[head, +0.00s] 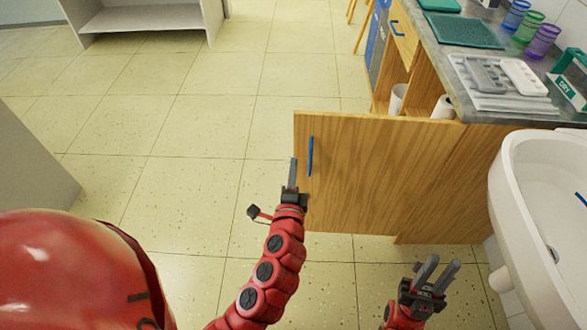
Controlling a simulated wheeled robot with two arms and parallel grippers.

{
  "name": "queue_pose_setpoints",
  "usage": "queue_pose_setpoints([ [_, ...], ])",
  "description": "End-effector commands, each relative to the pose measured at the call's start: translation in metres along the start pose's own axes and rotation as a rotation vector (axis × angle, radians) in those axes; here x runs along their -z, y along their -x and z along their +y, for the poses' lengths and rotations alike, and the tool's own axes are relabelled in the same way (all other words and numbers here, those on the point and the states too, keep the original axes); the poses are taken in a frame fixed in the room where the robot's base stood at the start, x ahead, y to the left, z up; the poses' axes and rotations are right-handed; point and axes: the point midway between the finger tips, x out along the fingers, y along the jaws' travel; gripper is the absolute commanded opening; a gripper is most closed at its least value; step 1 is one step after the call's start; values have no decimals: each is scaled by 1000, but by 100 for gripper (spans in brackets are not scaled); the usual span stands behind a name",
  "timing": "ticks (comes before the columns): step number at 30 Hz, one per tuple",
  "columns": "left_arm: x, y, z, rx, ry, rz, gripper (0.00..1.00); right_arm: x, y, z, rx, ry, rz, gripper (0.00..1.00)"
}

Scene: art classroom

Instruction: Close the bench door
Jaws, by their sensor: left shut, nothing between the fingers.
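The bench door (380,175) is a wooden panel with a blue bar handle (310,156) near its left edge. It stands open, swung out from the bench (480,150) on the right, and shelf space shows behind it. My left gripper (292,162) is shut and empty, its fingers pointing up the picture at the door's free left edge, just left of the handle. I cannot tell whether it touches the door. My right gripper (441,264) is open and empty, low in front of the bench, to the right of the door and left of the sink.
A white sink (545,200) stands at the right. The worktop holds a green mat (462,30), colored cups (540,42) and paint trays (500,78). White rolls (443,107) stand in the open bench. Tiled floor (190,130) left of the door is clear.

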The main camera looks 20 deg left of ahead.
Motion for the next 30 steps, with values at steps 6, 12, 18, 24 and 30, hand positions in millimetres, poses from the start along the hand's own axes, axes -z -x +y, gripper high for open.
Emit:
queue_pose_setpoints([
  [6, 0, -49, -4, 4, 4, -2, 0, 1, -8, 0, 0, 0, 0, 27],
  [12, 0, -83, -2, 2, 3, 0, 0, 2, -10, 0, 0, 0, 0, 27],
  [18, 1, -99, -2, 3, 3, 4, 0, 2, -10, 0, 0, 0, 0, 27],
  [24, 2, -101, -1, 2, 3, 5, 0, 2, -10, 0, 0, 0, 0, 27],
  [30, 1, -101, -1, 2, 2, 5, 0, 2, -10, 0, 0, 0, 0, 27],
])
